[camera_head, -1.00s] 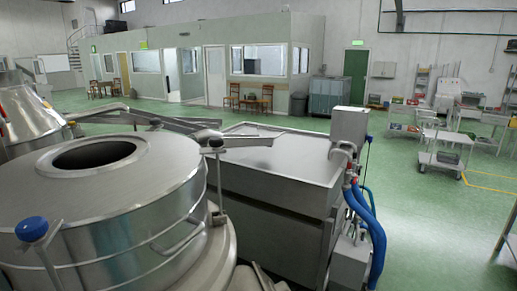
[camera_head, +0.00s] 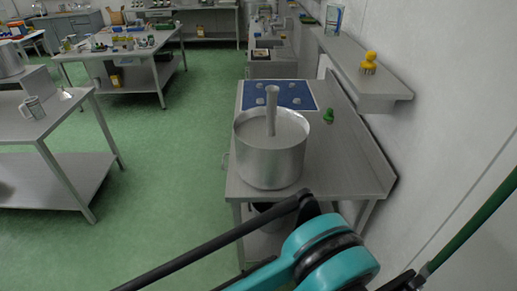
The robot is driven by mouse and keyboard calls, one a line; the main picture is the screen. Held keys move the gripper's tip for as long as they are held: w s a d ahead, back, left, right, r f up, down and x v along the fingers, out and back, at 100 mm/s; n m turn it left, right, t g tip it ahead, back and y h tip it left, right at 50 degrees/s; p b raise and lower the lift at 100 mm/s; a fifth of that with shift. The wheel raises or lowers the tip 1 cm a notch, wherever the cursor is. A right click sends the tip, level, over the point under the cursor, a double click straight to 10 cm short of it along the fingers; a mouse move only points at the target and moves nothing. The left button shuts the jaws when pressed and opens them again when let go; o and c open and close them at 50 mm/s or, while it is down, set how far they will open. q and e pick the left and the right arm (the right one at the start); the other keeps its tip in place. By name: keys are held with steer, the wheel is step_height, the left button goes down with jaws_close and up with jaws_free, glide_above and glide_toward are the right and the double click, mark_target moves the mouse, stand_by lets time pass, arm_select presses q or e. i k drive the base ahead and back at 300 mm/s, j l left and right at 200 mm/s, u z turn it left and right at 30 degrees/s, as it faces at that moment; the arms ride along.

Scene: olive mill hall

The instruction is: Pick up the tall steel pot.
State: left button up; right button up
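A wide steel pot (camera_head: 268,165) stands upright on a steel wall table (camera_head: 343,165) in the middle of the head view. It is the largest pot in view. A pale upright shaft (camera_head: 271,108) stands in it and rises above the rim; its lower end is hidden inside. Part of another steel pot (camera_head: 8,60) shows at the left edge, on a raised shelf. Teal and black parts of my own arm cross the bottom foreground, nearer to me than the pot and apart from it in the picture. I make out no gripper fingers.
Behind the pot lies a blue mat (camera_head: 280,95) with small pale items. A small green object (camera_head: 328,116) sits to its right. A wall shelf (camera_head: 370,85) with a yellow object (camera_head: 369,62) overhangs at right. Steel tables stand left; the green floor (camera_head: 165,165) between is clear.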

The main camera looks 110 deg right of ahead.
mark_target(270, 141)
steer(key=z, duration=3.95)
steer(key=i+j+z, duration=0.1)
steer(key=i+z, duration=0.3)
steer(key=i, duration=0.15)
